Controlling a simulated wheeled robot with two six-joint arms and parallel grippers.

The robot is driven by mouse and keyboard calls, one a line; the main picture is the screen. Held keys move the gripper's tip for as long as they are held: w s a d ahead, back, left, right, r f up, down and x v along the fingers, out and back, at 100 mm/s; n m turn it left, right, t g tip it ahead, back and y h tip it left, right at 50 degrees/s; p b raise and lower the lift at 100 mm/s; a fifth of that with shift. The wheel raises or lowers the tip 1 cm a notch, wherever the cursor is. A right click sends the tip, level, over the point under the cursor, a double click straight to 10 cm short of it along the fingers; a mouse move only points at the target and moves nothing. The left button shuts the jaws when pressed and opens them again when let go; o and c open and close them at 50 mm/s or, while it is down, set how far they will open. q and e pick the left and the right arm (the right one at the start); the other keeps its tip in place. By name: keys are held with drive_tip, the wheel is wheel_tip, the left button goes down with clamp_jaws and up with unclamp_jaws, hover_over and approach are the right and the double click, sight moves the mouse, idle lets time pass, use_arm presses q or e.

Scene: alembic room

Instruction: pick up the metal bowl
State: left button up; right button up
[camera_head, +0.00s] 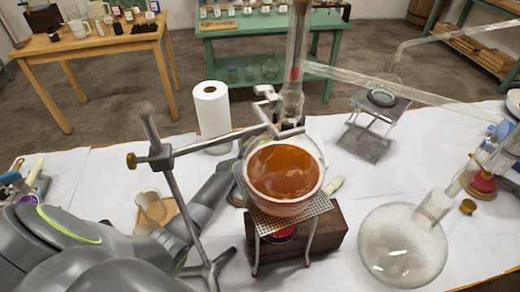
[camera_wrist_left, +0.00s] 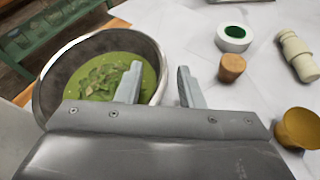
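The metal bowl (camera_wrist_left: 66,66) is at the upper left in the left wrist view. It is a silver bowl holding green liquid with chopped leafy bits. My left gripper (camera_wrist_left: 158,86) is open at the near right side of the bowl. One finger overlaps the bowl's inside and the other is outside the rim, so the rim shows between them; I cannot tell whether they touch it. In the head view my left arm reaches in behind the iron stand, and its gripper and the bowl are mostly hidden behind the glass vessel of orange liquid (camera_head: 285,171). My right gripper is not in view.
An iron stand (camera_head: 172,190) rises before my left arm. A paper roll (camera_head: 211,109) stands behind it. A round glass flask (camera_head: 404,246) is at the right. In the wrist view, a cork (camera_wrist_left: 232,67), green-centred tape roll (camera_wrist_left: 234,38) and brass cup (camera_wrist_left: 299,128) lie right of my gripper.

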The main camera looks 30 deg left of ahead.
use_arm(q)
clamp_jaws()
drive_tip(key=shift+r, duration=0.15)
wheel_tip(320, 180, up, 8)
drive_tip(key=p, duration=0.3)
drive_tip(key=shift+r, duration=0.95)
